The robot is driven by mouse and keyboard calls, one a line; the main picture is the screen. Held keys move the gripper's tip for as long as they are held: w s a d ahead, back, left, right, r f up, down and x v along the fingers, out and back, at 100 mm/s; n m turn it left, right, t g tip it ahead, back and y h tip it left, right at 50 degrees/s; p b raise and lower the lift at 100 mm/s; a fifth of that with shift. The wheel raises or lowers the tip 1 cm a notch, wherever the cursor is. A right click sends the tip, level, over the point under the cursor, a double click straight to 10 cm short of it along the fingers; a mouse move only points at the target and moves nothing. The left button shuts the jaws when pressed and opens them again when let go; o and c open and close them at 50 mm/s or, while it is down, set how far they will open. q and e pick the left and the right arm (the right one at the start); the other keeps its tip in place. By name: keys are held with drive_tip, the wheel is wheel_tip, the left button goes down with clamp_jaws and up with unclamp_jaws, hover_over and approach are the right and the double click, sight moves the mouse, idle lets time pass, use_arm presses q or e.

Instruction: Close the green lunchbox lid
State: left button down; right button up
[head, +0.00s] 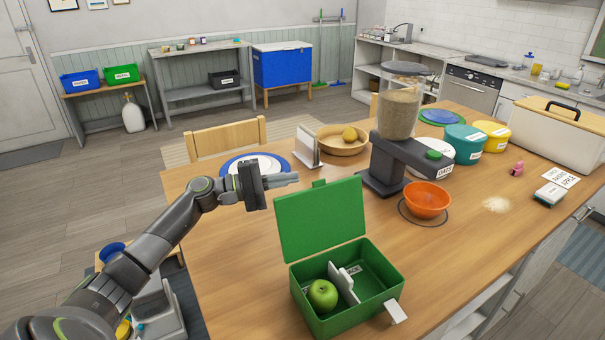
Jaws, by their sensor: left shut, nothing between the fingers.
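The green lunchbox (347,318) stands on the wooden table near its front edge. Its lid (322,217) is open and stands up at the back, leaning slightly backward. A white divider (344,283) splits the inside, and a green apple (322,295) lies in the left compartment. A white latch (396,312) hangs out at the front right. My left gripper (296,179) is shut and empty. In the picture it shows just above the lid's upper left, its fingers pointing right; I cannot tell whether it touches the lid. My right gripper is not in view.
A blue-rimmed plate (254,163), a white card stand (306,147) and a wooden bowl (342,140) lie farther back. The table right of the lunchbox is mostly clear.

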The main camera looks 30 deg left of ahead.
use_arm(q)
drive_tip(key=d+p, duration=0.1)
drive_tip(key=d+r+p, duration=0.1)
drive_tip(key=d, duration=0.1)
drive_tip(key=d+p, duration=0.1)
drive_tip(key=shift+s+d+r+p, duration=0.25)
drive_tip(key=shift+s+d+p, duration=0.05)
drive_tip(key=shift+s+d, duration=0.1)
drive_tip(key=shift+s, duration=0.1)
